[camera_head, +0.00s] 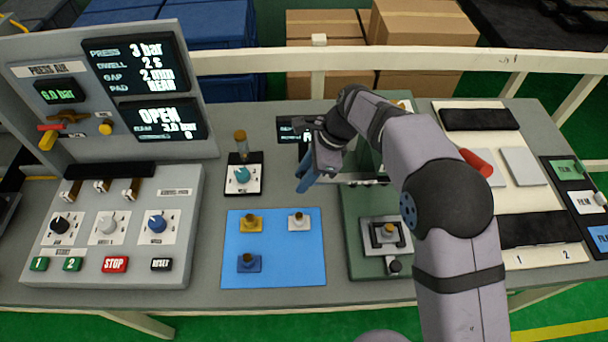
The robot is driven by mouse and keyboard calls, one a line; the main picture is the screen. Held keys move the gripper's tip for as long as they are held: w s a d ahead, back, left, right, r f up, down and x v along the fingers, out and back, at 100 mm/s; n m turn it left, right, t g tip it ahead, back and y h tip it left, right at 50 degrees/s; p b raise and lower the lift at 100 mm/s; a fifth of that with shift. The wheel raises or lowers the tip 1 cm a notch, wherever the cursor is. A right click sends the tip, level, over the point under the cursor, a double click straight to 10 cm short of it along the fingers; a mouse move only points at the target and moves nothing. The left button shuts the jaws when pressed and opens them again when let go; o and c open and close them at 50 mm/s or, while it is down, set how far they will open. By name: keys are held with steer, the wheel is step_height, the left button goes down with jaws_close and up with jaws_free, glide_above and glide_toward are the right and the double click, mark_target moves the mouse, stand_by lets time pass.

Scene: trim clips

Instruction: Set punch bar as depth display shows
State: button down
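My gripper (306,183), with blue fingertips, hangs above the bench left of the green press (352,238). Its fingers overlap from this angle, so whether they are open or shut does not show. A small dark display (288,129) stands behind the gripper; my arm covers part of it and its reading is not legible. A thin grey bar (372,181) crosses the green press just right of the gripper. I cannot tell if the gripper touches it. My arm hides much of the press. A grey fixture (386,234) with a small brass-coloured piece sits at the press front.
A blue mat (274,273) holds yellow, white and blue clips. A teal knob (243,175) stands on a black-edged plate left of the gripper. A control box (121,223) and screens (142,66) fill the left. A red cylinder (476,162) lies right of my arm.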

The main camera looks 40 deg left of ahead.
mark_target(319, 179)
steer(key=w+d, duration=0.3)
steer(key=shift+d, duration=0.1)
steer(key=c, duration=1.4)
jaws_free()
steer(key=shift+r, duration=0.1)
steer(key=shift+b+v, duration=1.05)
steer(key=shift+v, duration=2.55)
